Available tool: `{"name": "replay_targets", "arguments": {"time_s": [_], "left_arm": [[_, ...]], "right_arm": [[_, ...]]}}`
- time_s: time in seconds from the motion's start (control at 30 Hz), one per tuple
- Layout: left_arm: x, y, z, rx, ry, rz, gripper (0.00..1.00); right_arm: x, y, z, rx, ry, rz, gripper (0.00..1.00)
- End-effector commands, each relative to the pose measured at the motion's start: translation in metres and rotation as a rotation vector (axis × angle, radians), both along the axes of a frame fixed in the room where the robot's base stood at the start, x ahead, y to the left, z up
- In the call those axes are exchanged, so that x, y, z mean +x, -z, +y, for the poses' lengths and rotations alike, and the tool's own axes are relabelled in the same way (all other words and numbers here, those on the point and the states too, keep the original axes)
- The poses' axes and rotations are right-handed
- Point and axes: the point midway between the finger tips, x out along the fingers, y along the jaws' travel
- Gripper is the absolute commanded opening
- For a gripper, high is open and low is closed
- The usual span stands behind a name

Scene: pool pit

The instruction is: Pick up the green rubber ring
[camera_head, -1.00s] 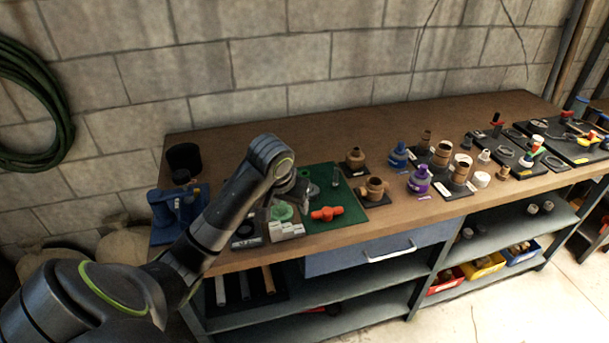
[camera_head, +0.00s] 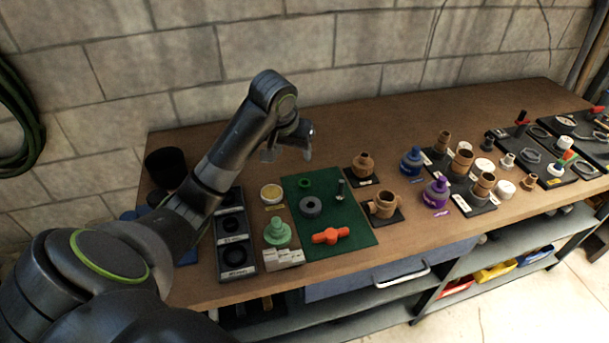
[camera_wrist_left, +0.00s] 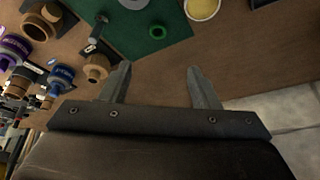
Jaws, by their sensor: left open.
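The green rubber ring (camera_head: 305,183) lies flat on the dark green mat (camera_head: 350,216), near its back left corner. It also shows in the left wrist view (camera_wrist_left: 157,32), ahead of the fingertips and midway between their lines. My left gripper (camera_head: 287,154) is raised above the bench, behind and slightly left of the ring in the head view. Its two fingers (camera_wrist_left: 160,80) are spread open with nothing between them. The ring is apart from the fingers. My right gripper is not in view.
On the mat are a grey ring (camera_head: 311,207), an orange fitting (camera_head: 330,236) and a small upright post (camera_head: 340,189). A green flanged piece (camera_head: 277,233) and a tin with a yellowish top (camera_head: 271,194) stand left. Brown fittings (camera_head: 383,205) stand right. The bench behind the mat is clear.

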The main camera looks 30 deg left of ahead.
Motion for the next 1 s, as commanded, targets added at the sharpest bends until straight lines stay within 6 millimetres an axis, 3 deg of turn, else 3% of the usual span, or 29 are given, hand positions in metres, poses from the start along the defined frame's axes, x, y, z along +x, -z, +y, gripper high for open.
{"name": "replay_targets", "arguments": {"time_s": [0.17, 0.4, 0.53, 0.63, 1.0], "left_arm": [[0.005, 0.019, 0.001, 0.0, 0.0, 0.0, 0.56], [0.013, 0.04, 0.003, 0.0, 0.0, 0.0, 0.56], [0.018, 0.051, 0.004, 0.0, 0.0, -0.001, 0.56], [0.026, 0.073, 0.005, -0.003, 0.0, 0.003, 0.56], [0.044, 0.112, 0.01, -0.001, 0.0, 0.001, 0.56]], "right_arm": [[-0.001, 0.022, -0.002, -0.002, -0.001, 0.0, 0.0], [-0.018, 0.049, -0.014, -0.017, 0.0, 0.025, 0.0], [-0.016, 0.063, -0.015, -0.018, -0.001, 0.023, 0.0], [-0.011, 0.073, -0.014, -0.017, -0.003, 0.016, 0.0], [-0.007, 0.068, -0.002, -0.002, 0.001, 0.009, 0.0]]}}
